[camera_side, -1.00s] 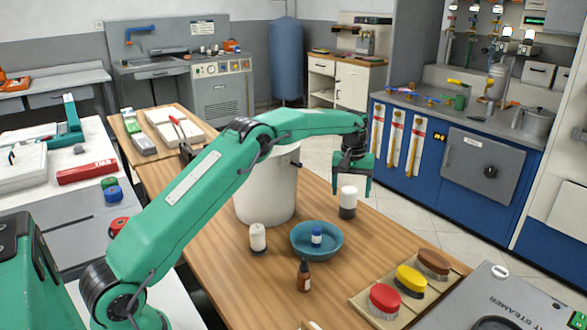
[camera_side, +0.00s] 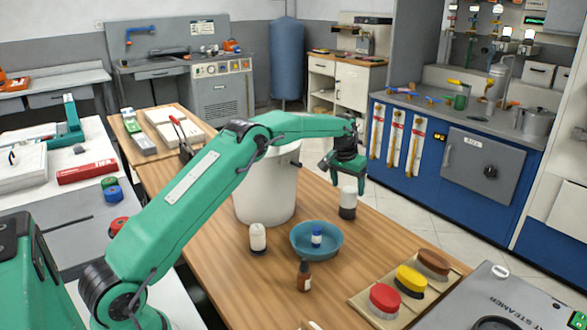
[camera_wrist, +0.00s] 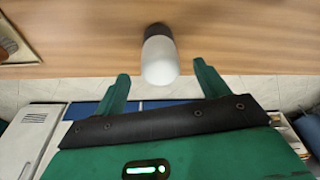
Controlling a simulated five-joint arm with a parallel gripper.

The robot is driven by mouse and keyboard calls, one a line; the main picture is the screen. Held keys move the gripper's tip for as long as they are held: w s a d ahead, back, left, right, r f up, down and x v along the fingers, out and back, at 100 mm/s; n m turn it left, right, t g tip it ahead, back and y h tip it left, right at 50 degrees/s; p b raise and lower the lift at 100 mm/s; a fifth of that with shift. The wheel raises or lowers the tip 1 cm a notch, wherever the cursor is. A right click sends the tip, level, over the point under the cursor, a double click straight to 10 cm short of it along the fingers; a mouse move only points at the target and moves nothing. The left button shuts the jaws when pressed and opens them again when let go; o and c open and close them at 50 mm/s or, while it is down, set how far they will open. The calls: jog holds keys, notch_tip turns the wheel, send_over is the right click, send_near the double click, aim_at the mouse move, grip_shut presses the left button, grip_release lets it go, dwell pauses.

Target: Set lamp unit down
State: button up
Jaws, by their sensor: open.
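The lamp unit (camera_side: 348,203), a white rounded cap on a dark base, stands upright on the wooden table near its far right edge. It also shows in the wrist view (camera_wrist: 160,60), at the middle top, with its dark base toward the table. My gripper (camera_side: 345,178) is just above and behind the lamp unit in the side view, tilted. In the wrist view its two green fingers (camera_wrist: 161,72) are spread wide, with clear space on both sides of the lamp unit. Nothing is held.
A large white bucket (camera_side: 265,190) stands left of the lamp unit. A blue bowl (camera_side: 332,250) holding a small bottle, a white-capped bottle (camera_side: 257,238) and a brown bottle (camera_side: 304,277) stand nearer. Brushes (camera_side: 411,281) lie on a board at front right.

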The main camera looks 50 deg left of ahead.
aim_at(349, 202)
jog(key=shift+f, duration=0.1)
jog(key=shift+x, duration=3.8)
jog(key=shift+c, duration=0.2)
jog(key=c, duration=1.1)
